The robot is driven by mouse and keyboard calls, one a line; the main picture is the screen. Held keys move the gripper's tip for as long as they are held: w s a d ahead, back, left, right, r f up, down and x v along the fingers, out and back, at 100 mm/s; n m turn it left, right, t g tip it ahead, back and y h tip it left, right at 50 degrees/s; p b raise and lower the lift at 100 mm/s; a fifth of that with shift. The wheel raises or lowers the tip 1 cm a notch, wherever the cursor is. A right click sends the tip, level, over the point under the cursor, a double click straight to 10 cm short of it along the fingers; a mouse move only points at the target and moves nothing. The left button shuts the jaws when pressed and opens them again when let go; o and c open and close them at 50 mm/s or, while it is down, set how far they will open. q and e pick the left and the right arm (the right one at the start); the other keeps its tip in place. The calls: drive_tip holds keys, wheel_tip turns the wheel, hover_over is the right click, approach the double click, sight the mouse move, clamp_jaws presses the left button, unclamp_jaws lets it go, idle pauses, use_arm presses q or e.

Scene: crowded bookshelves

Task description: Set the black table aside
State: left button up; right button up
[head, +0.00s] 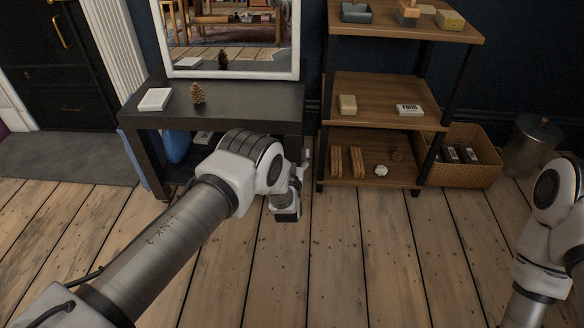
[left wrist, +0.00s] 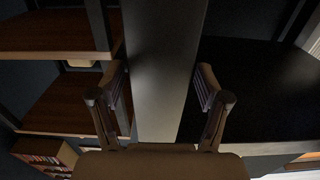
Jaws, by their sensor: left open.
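The black table (head: 240,102) stands against the back wall, with a dark flat top and thick square legs. My left gripper (head: 303,166) is at its front right corner, mostly hidden behind my own wrist in the head view. In the left wrist view, my left gripper (left wrist: 162,92) is open, with one finger on each side of a dark grey leg (left wrist: 160,60) of the table. The fingers look apart from the leg. My right gripper is out of view.
A white-framed mirror (head: 232,74), a white box (head: 155,100) and a pine cone (head: 198,94) are on the table. Blue bags (head: 177,142) sit beneath. A wooden shelf (head: 385,125) with small items stands close right, beside a wicker basket (head: 478,174). The front floor is clear.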

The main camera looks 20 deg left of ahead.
use_arm(q)
drive_tip(key=v, duration=0.9)
drive_tip(key=shift+r, duration=0.1)
